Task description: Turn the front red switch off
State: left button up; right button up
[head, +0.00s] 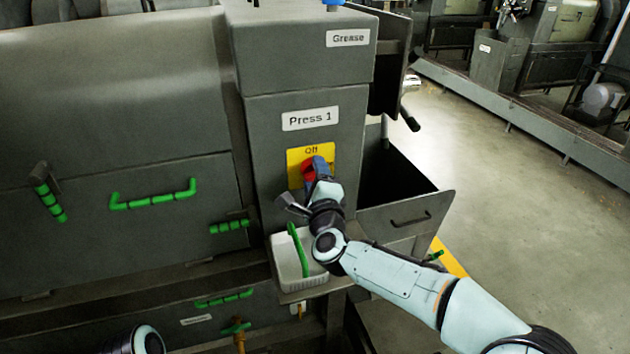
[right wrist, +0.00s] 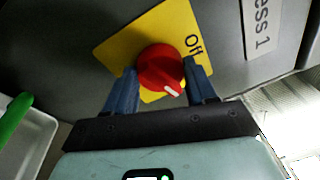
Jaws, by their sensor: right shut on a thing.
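The red switch (head: 309,170) is a round knob on a yellow plate (head: 296,157) marked "Off", below the "Press 1" label on a grey cabinet. In the right wrist view the red knob (right wrist: 161,69) has a white mark at its lower right edge, pointing away from the "Off" word. My right gripper (head: 318,167) is at the knob, with one blue finger on each side of it, shut on it. The right gripper (right wrist: 163,85) also shows in the right wrist view. Part of my left arm shows at the bottom left of the head view, but its gripper is not visible.
A white tray (head: 287,268) with a green-handled item (head: 298,250) sits just below the switch. An open grey bin (head: 430,208) juts out to the right. Green handles (head: 153,200) line the machine's left side. Floor at the right is clear.

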jog(key=n+b, duration=0.1)
jog(key=n, duration=0.3)
jog(key=shift+b, duration=0.35)
jog(key=n+y+b, duration=0.1)
jog(key=n, duration=0.3)
jog(key=shift+d+t, duration=0.1)
jog(key=shift+t, duration=0.3)
jog(key=n+b, duration=0.1)
jog(key=n, duration=0.3)
jog(key=shift+y+b, duration=0.3)
jog(key=shift+y, duration=0.1)
pick_arm(q)
notch_tip(320, 180, down, 6)
jog(key=s, duration=0.2)
jog(key=shift+s+b, duration=0.3)
jog(key=shift+b, duration=0.15)
pick_arm(e)
jog(key=shift+d+n+y, duration=0.1)
jog(key=shift+n+y, duration=0.5)
jog(key=shift+n, duration=1.6)
pick_arm(q)
jog(key=shift+f, duration=0.1)
pick_arm(e)
jog(key=o, duration=1)
jog(key=shift+o, duration=0.2)
